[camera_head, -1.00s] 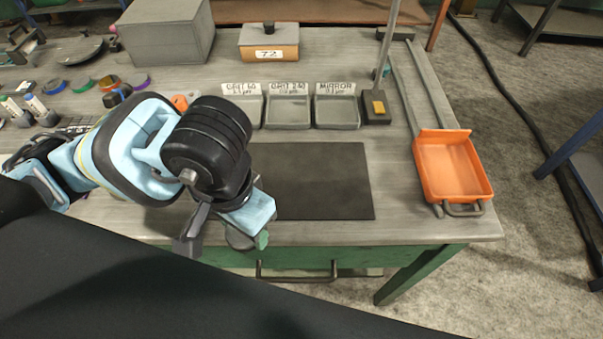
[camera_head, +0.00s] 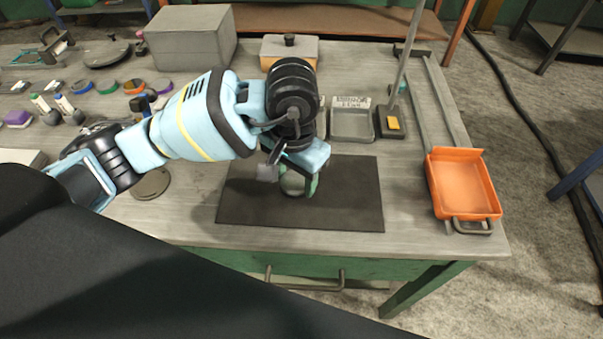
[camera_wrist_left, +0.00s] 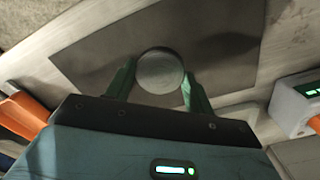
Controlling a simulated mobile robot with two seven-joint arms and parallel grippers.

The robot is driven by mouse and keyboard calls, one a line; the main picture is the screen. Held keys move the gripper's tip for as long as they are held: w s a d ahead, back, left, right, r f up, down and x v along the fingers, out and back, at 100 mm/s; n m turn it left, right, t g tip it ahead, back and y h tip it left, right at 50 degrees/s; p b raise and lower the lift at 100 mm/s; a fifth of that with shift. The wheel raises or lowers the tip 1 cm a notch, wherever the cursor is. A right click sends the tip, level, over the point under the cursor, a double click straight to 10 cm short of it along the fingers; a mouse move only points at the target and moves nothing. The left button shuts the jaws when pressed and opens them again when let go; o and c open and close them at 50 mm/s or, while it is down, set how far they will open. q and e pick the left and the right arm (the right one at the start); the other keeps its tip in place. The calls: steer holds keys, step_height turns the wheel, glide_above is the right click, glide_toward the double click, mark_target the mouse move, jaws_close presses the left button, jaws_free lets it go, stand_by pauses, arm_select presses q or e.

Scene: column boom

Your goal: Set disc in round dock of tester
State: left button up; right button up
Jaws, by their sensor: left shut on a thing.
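My left gripper (camera_head: 298,187) is over the dark mat, pointing down. It is shut on the disc (camera_head: 291,183), a pale grey round piece partly covered by the fingers in the head view. In the left wrist view the disc (camera_wrist_left: 160,71) sits between the two green fingertips, face visible. I cannot tell its exact height above the mat. A white box with a green lit display (camera_wrist_left: 304,103), perhaps the tester, shows at the right edge of the left wrist view. No round dock can be made out. My right gripper is not in view.
The dark mat (camera_head: 350,205) lies on the bench. Behind it stand a labelled tray (camera_head: 352,124) and a post with a dark base (camera_head: 390,122). An orange tray (camera_head: 463,187) is at the right edge. A flat round piece (camera_head: 152,184) lies left of the mat.

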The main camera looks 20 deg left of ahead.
mark_target(302, 178)
arm_select(q)
steer(key=shift+w+d, duration=0.2)
steer(key=shift+w, duration=1.25)
steer(key=shift+f+p, duration=0.3)
steer(key=shift+f, duration=1.55)
steer(key=shift+f, duration=0.15)
steer(key=o, duration=1.2)
steer(key=shift+o, duration=0.6)
step_height(302, 178, up, 12)
steer(key=shift+r, duration=0.15)
